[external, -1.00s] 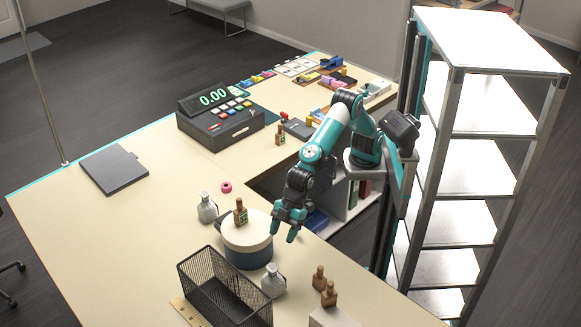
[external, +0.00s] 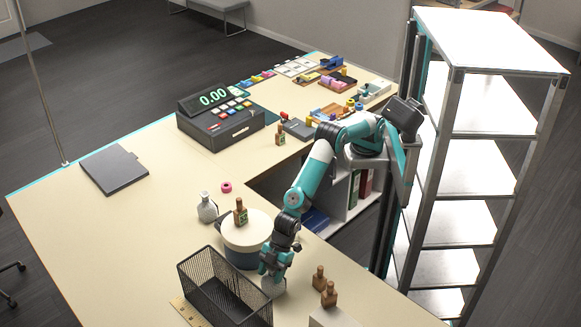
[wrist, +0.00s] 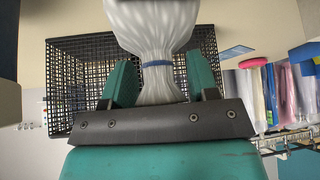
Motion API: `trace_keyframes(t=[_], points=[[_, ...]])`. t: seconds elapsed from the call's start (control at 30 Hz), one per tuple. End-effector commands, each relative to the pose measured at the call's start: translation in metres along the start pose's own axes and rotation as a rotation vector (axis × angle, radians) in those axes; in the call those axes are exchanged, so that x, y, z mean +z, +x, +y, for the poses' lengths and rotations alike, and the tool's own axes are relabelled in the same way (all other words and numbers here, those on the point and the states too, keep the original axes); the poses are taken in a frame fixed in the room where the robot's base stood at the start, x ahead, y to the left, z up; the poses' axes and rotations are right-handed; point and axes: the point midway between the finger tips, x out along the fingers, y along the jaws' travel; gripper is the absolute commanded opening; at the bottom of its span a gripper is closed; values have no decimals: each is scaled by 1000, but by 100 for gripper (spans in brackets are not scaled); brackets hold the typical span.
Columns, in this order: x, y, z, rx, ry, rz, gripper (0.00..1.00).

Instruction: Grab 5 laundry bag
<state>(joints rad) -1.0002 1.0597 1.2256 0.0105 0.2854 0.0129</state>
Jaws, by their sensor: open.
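A small pale grey laundry bag (external: 274,288) stands on the counter beside the black mesh basket. My gripper (external: 272,268) is lowered over it and hides most of it in the external view. In the wrist view, the bag (wrist: 152,25) is whitish and pleated, with a blue tie around its gathered neck. The neck lies between the two teal fingers of my gripper (wrist: 161,76). The fingers are open, and gaps show on both sides of the neck. A second similar grey bag (external: 207,209) stands to the left of the lidded pot.
The pot (external: 243,254), with a brown bottle (external: 240,213) on its lid, is close behind my gripper. The mesh basket (external: 212,292) is close on the left. Two brown bottles (external: 325,287) stand to the right. The counter's left middle is mostly clear.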

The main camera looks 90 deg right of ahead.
Motion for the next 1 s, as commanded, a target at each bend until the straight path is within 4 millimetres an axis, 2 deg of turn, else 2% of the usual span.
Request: trace_keyframes(t=[0.27,0.5,0.87,1.0], points=[[0,4,0,0,0,0,54],[0,4,0,0,0,0,1],[-1,2,0,0,0,2,0],[-6,-4,0,0,0,4,0]])
